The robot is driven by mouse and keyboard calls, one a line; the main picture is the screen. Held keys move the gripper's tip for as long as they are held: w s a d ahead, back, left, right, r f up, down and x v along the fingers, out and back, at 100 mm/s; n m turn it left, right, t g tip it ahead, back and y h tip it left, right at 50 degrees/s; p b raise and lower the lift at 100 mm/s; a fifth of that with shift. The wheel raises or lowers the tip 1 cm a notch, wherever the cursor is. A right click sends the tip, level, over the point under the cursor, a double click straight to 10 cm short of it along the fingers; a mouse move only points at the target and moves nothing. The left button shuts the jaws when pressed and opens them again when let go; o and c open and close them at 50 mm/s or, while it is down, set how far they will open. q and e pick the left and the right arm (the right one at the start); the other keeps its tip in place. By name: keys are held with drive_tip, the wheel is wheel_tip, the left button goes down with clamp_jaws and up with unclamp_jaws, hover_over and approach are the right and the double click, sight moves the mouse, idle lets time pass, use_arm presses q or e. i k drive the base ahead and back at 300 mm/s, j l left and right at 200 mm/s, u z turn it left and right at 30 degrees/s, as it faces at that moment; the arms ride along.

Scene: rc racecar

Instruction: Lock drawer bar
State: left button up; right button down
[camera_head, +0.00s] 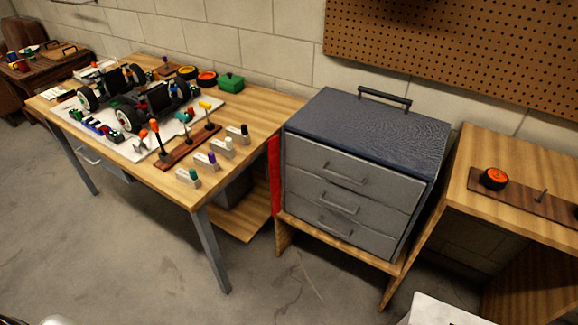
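A grey drawer cabinet (345,195) with a dark blue textured top (365,128) and a black top handle (384,97) stands on a low wooden stand. Its three drawers, top (330,162), middle (318,192) and bottom (325,228), look shut, each with a grey pull handle. A red upright strip (274,185) shows along the cabinet's left front edge, beside the drawer fronts and not across them. I cannot tell whether it is the drawer bar. Neither of my grippers is in view.
A wooden workbench (262,112) at left holds an RC car chassis (140,95), a tool rack (185,150) and several small coloured-top parts. A wooden shelf unit (475,205) with an orange-black wheel (494,179) stands at right.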

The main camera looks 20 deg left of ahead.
sight(273, 164)
drive_tip(key=i+j+z, duration=0.1)
drive_tip(key=j+z, duration=0.2)
drive_tip(key=z, duration=0.2)
drive_tip(key=j+z, duration=0.35)
drive_tip(key=z, duration=0.15)
drive_tip(key=j+z, duration=0.1)
drive_tip(key=j, duration=0.45)
drive_tip(key=j+z, duration=0.1)
drive_tip(key=j, duration=0.45)
drive_tip(key=k+j+z, duration=0.1)
drive_tip(key=j, duration=0.4)
drive_tip(key=k+j+z, duration=0.1)
drive_tip(key=j, duration=0.45)
drive_tip(key=k+j+z, duration=0.1)
drive_tip(key=j, duration=0.8)
drive_tip(key=k+j, duration=0.15)
drive_tip(key=j, duration=0.2)
